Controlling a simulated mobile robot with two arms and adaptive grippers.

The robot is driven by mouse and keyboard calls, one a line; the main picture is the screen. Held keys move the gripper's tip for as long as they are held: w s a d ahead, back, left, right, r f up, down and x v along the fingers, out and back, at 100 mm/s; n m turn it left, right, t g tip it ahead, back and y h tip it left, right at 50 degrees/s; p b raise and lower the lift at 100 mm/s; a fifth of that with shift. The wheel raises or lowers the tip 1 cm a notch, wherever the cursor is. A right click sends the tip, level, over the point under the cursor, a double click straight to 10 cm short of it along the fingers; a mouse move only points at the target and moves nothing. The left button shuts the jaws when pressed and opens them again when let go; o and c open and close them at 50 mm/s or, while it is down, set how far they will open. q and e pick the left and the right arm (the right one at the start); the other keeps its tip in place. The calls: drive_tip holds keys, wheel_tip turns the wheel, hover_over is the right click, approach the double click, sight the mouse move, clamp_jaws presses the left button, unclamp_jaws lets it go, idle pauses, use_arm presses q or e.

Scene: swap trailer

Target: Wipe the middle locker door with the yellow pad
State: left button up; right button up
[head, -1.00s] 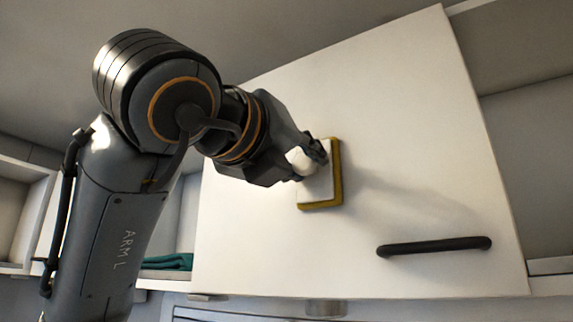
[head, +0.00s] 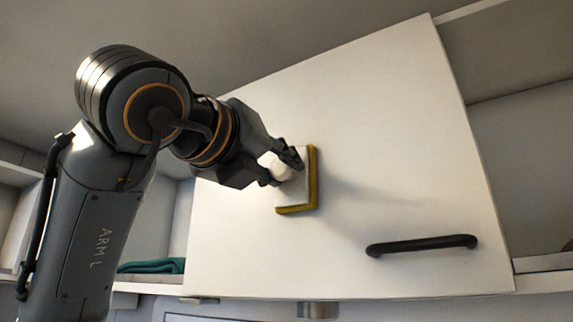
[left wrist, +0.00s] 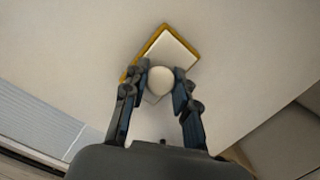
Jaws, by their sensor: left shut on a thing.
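The middle locker door (head: 400,120) is a white panel with a black bar handle (head: 421,245) near its lower right. The yellow pad (head: 312,180) has a white backing and a round white knob. It lies flat against the left-central part of the door, as far as I can see. My left gripper (head: 283,167) is shut on the pad's knob. In the left wrist view the knob (left wrist: 161,80) sits between the two fingers, with the yellow-edged pad (left wrist: 168,45) beyond it. The right gripper is not in view.
An open shelf to the left of the door holds a folded teal cloth (head: 152,266). Another open shelf (head: 530,150) lies to the right. The handle sticks out from the door to the lower right of the pad.

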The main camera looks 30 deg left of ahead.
use_arm(q)
drive_tip(key=shift+w+a, duration=0.2)
drive_tip(key=shift+a, duration=1.6)
drive_tip(key=shift+w+a, duration=0.15)
drive_tip(key=shift+a, duration=1.6)
drive_tip(key=shift+s+d+b, duration=0.1)
drive_tip(key=shift+b, duration=0.2)
drive_tip(key=shift+s+b, duration=0.4)
drive_tip(key=shift+s, duration=2.45)
drive_tip(key=shift+a, duration=0.2)
drive_tip(key=s, duration=0.3)
drive_tip(key=shift+s+a, duration=0.1)
